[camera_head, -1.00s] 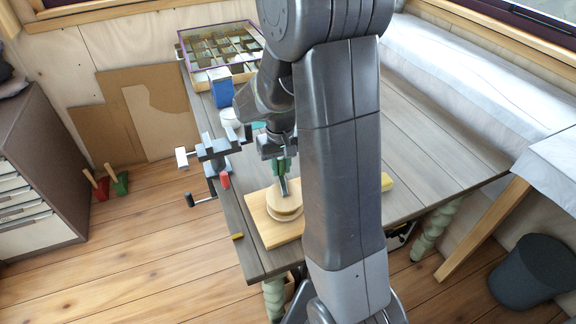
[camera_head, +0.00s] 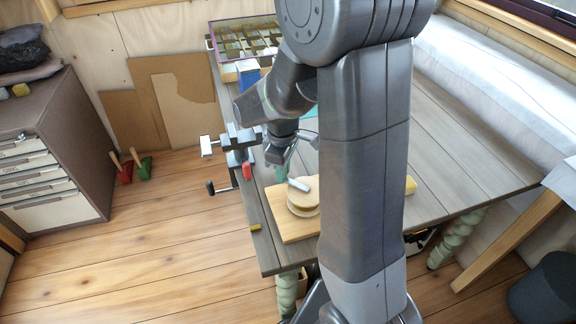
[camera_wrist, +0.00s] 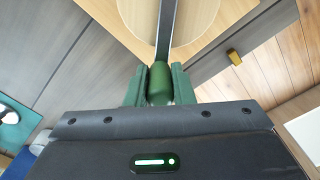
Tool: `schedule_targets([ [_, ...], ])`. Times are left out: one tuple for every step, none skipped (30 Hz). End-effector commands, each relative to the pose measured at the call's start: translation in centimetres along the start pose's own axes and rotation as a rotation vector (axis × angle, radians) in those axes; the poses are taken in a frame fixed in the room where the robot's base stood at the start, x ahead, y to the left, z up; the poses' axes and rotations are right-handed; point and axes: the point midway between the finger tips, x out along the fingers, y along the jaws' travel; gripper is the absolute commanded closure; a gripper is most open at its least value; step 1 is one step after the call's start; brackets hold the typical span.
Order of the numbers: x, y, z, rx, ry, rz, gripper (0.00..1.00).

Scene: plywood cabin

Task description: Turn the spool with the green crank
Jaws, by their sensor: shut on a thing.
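The wooden spool (camera_head: 304,205) stands on a light wooden board (camera_head: 285,236) near the table's front left edge. A grey crank bar (camera_head: 299,184) lies across its top and points to the upper left. In the wrist view, the bar (camera_wrist: 166,35) runs from the round spool top (camera_wrist: 195,20) to the green crank knob (camera_wrist: 159,84). My gripper (camera_wrist: 157,88) has its green fingers on both sides of the knob, shut on it. In the head view, my gripper (camera_head: 281,172) is at the spool's upper left, partly hidden by my arm.
A grey vise (camera_head: 236,142) with a red part (camera_head: 247,171) is clamped at the table's left edge, close to my gripper. A blue box (camera_head: 248,72) and a tray of small parts (camera_head: 246,38) are farther back. Yellow blocks (camera_head: 255,227) lie at the edge and right of the board.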

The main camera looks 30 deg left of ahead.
Motion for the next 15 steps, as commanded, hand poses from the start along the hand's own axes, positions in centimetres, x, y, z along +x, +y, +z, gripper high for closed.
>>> schedule_targets([
  [-0.1, -0.3, -0.1, -0.047, 0.002, 0.002, 1.0],
  [0.0, -0.6, -0.2, -0.076, 0.002, 0.002, 1.0],
  [-0.1, -0.8, -0.2, -0.114, 0.002, 0.002, 1.0],
  [-0.1, -1.0, -0.2, -0.142, 0.002, 0.002, 1.0],
  [-0.1, -1.2, -0.2, -0.17, 0.002, 0.003, 1.0],
  [-0.1, -1.4, -0.2, -0.208, 0.003, 0.003, 1.0],
  [-0.1, -1.6, -0.2, -0.236, 0.003, 0.003, 1.0],
  [-0.1, -1.9, -0.2, -0.265, 0.002, 0.003, 1.0],
  [-0.1, -2.1, -0.2, -0.303, 0.002, 0.003, 1.0],
  [-0.1, -2.3, -0.2, -0.332, 0.002, 0.003, 1.0],
  [-0.1, -2.5, -0.1, -0.36, 0.002, 0.003, 1.0],
  [-0.1, -2.8, -0.1, -0.398, 0.002, 0.003, 1.0],
  [-0.1, -3.0, -0.1, -0.426, 0.003, 0.003, 1.0],
  [-0.1, -3.1, 0.0, -0.453, 0.003, 0.004, 1.0],
  [-0.1, -3.4, 0.1, -0.49, 0.002, 0.004, 1.0],
])
